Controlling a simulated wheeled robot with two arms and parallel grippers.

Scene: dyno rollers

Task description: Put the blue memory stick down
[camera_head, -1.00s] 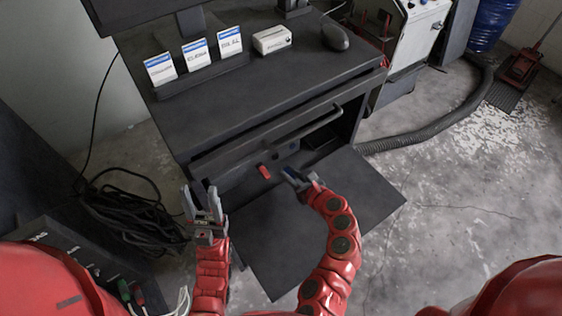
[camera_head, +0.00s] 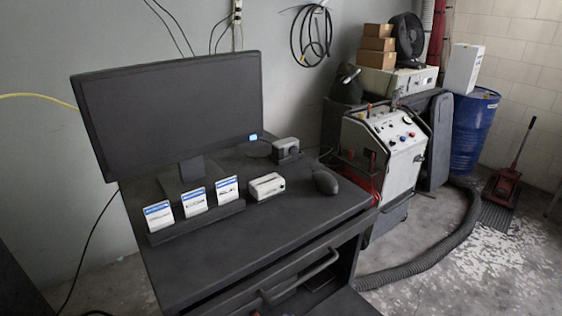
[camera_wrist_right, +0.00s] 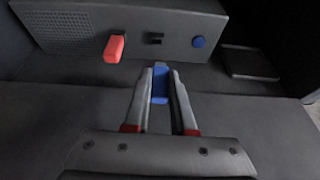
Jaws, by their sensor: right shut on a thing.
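The blue memory stick (camera_wrist_right: 159,86) shows in the right wrist view between the fingers of my right gripper (camera_wrist_right: 161,75). The gripper is shut on it, and its tip points at a dark panel with sockets (camera_wrist_right: 155,39). The stick is apart from the panel as far as I can see. A red memory stick (camera_wrist_right: 115,49) sticks out of the panel at the left, beside a small dark slot (camera_wrist_right: 154,39). A round blue button (camera_wrist_right: 198,42) is to the right of the slot. Neither gripper shows in the head view.
The dark cabinet (camera_head: 226,247) carries a monitor (camera_head: 172,109), a row of blue-and-white cards (camera_head: 195,202), a white box (camera_head: 267,186) and a mouse (camera_head: 325,181). A flat dark surface (camera_wrist_right: 270,131) lies clear below the gripper. A small flat dark object (camera_wrist_right: 248,64) lies at the panel's right.

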